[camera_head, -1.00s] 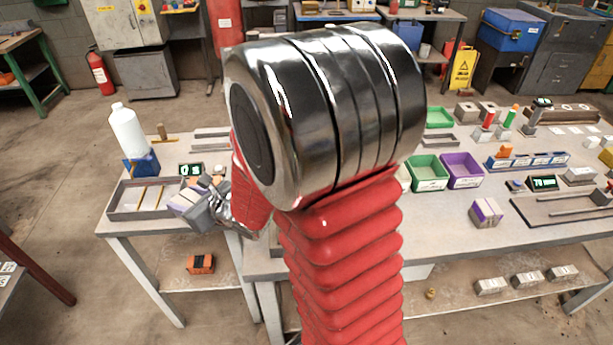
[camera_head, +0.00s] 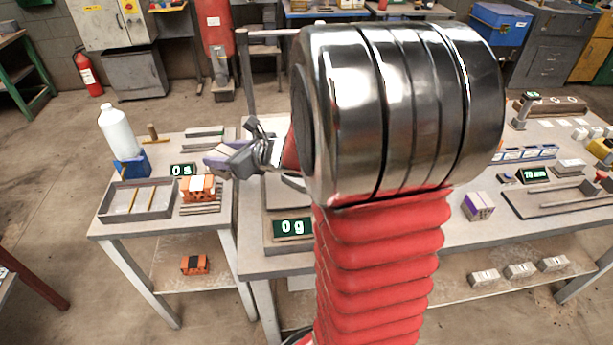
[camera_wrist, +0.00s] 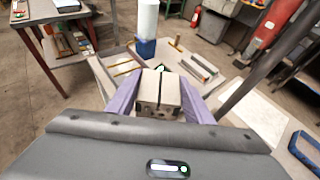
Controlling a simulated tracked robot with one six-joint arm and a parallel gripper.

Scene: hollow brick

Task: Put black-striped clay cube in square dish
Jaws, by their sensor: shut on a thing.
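The pale clay cube with black stripes (camera_wrist: 157,92) is between the purple finger pads of my gripper (camera_wrist: 155,100) in the wrist view. My gripper is shut on it, and holes show in the cube's near face. In the head view my gripper (camera_head: 219,160) is raised above the right part of the left table, pointing left. The cube is mostly hidden by the fingers there. I cannot pick out a square dish for certain. A blue rim (camera_wrist: 305,148) is cut off at the right edge of the wrist view. My arm hides the middle of the long bench.
A white bottle (camera_head: 117,133) stands behind. A purple-sided brick (camera_head: 478,206) sits on the long bench (camera_head: 465,240).

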